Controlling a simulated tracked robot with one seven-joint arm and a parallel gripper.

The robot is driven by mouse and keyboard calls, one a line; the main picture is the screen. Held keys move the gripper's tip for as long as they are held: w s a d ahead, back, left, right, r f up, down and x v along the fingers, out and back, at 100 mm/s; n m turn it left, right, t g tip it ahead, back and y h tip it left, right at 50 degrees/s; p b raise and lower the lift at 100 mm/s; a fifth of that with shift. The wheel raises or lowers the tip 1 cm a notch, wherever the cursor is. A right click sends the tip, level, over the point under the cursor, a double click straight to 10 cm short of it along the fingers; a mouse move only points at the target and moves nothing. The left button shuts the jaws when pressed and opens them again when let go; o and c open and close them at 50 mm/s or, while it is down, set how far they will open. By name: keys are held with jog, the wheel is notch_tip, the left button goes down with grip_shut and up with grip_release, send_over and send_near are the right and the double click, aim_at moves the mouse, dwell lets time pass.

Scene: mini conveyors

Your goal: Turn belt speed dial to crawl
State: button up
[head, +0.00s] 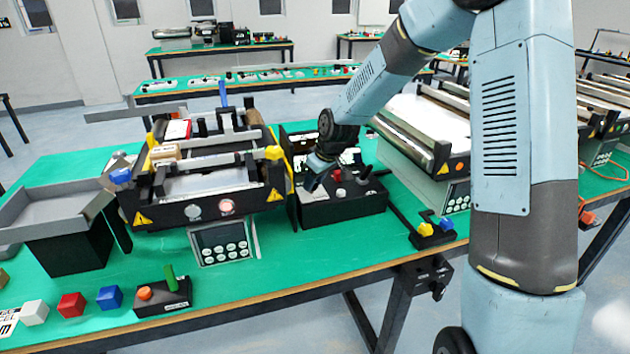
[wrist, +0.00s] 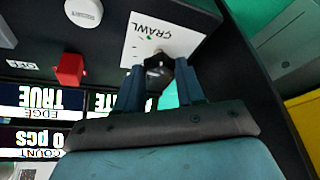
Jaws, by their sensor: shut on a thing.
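The belt speed dial (wrist: 158,66) is a small dark knob on a white plate (wrist: 141,50) printed with CRAWL, seen upside down in the wrist view. My gripper (wrist: 160,77) is shut on the knob, a finger on each side. The fingers hide much of the knob and the lower part of the plate, so I cannot read where its pointer stands. In the head view my gripper (head: 311,186) reaches down at the left end of the black control box (head: 345,208), and the dial is hidden there.
A red switch (wrist: 69,69) beside an OFF label and a round white button (wrist: 84,11) share the panel. Display readouts (wrist: 40,100) lie near them. A mini conveyor (head: 205,185) stands left of the box; another conveyor (head: 425,140) stands right.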

jog(key=m+t+h, duration=0.1)
jog(key=m, duration=0.3)
jog(key=shift+a, duration=0.2)
jog(key=shift+s+a+m+t+h, duration=0.1)
jog(key=shift+m+t+h, duration=0.2)
jog(key=shift+m+h, duration=0.85)
jog(key=shift+m+y, duration=0.35)
jog(key=shift+m, duration=0.5)
jog(key=o, duration=1)
jog(key=shift+o, duration=0.2)
jog(key=v, duration=1.3)
jog(key=shift+r, duration=0.4)
